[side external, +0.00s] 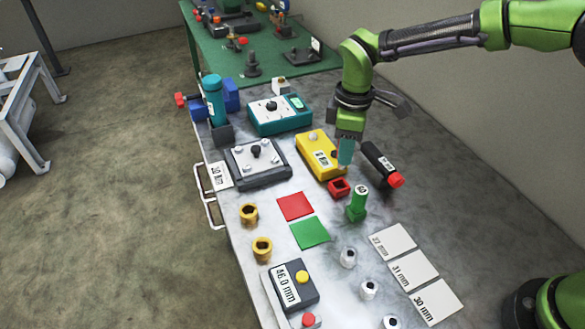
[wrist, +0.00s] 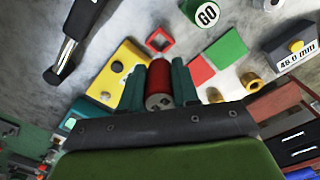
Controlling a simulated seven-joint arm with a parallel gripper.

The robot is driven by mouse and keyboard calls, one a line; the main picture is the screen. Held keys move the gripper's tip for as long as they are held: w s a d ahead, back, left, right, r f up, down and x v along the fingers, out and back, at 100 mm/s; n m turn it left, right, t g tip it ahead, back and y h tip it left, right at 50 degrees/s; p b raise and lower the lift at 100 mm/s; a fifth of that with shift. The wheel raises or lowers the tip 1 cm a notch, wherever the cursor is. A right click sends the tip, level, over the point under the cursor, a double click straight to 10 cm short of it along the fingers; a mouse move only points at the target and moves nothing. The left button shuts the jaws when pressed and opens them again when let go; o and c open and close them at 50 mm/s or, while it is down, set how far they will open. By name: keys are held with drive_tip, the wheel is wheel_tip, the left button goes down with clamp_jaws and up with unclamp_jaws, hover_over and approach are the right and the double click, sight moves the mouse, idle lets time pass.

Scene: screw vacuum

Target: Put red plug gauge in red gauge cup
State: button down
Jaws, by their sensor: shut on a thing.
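My gripper (side external: 346,152) has teal fingers pointing down, above the bench between the yellow box and the red gauge cup. In the side view the gauge is hidden by the fingers. The red gauge cup (side external: 339,188) is a small square with a dark opening. It lies on the bench just in front of the fingers, and also shows in the wrist view (wrist: 160,40). The held gauge is apart from it.
A black cylinder with a red end (side external: 382,165) lies to the right. The yellow box (side external: 320,154) is behind-left. Red (side external: 295,206) and green (side external: 310,233) squares lie on clear bench in front.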

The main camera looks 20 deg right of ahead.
sight(344, 167)
wheel_tip(344, 167, down, 8)
drive_tip(key=shift+r, duration=0.15)
idle(0.4)
drive_tip(key=c, duration=0.8)
unclamp_jaws()
